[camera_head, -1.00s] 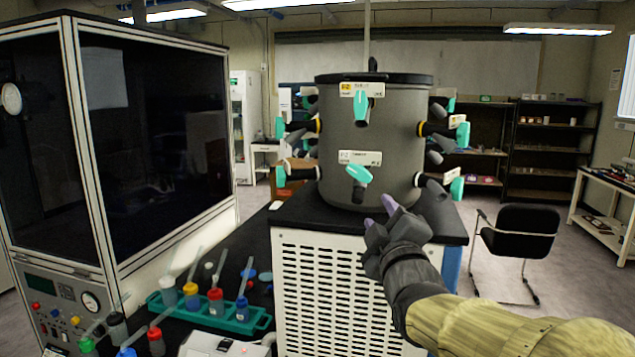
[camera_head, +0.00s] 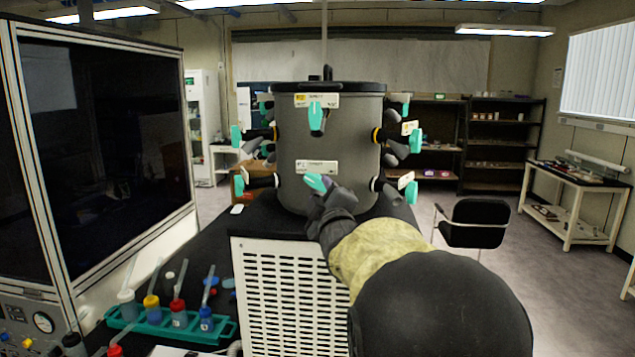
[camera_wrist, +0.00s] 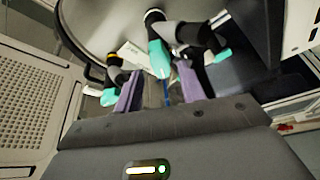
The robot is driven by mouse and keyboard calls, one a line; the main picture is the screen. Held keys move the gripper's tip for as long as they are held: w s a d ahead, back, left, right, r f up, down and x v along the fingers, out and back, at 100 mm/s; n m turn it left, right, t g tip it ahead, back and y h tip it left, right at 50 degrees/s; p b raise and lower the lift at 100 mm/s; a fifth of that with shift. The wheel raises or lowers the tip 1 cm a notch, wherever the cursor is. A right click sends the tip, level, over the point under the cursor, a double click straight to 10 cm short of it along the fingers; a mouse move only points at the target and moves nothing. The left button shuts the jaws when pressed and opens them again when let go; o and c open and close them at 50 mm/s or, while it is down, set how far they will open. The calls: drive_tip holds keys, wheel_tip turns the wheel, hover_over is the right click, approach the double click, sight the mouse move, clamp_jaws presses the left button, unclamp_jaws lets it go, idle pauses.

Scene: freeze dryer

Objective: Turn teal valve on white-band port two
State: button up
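The grey drum (camera_head: 330,130) carries ports with teal valves. The lower front teal valve (camera_head: 316,183) sits under a white label plate (camera_head: 316,167). In the wrist view, a teal valve handle (camera_wrist: 158,58) hangs from a black port with a white band (camera_wrist: 154,16). My gripper (camera_head: 328,188) is at the lower front valve and hides part of it and its port. In the wrist view, my gripper (camera_wrist: 160,78) has its two purple fingers apart, with the teal handle between their tips. I cannot tell whether they touch it.
The upper front teal valve (camera_head: 316,117) has a yellow-marked label. More teal valves stick out at the drum's sides, such as the lower right one (camera_head: 410,190). A teal rack (camera_head: 155,328) with bottles and a glass-fronted cabinet (camera_head: 110,150) stand at left.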

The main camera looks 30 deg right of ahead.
sight(317, 185)
drive_tip(key=shift+p+x, duration=0.45)
drive_tip(key=shift+x, duration=1.2)
clamp_jaws()
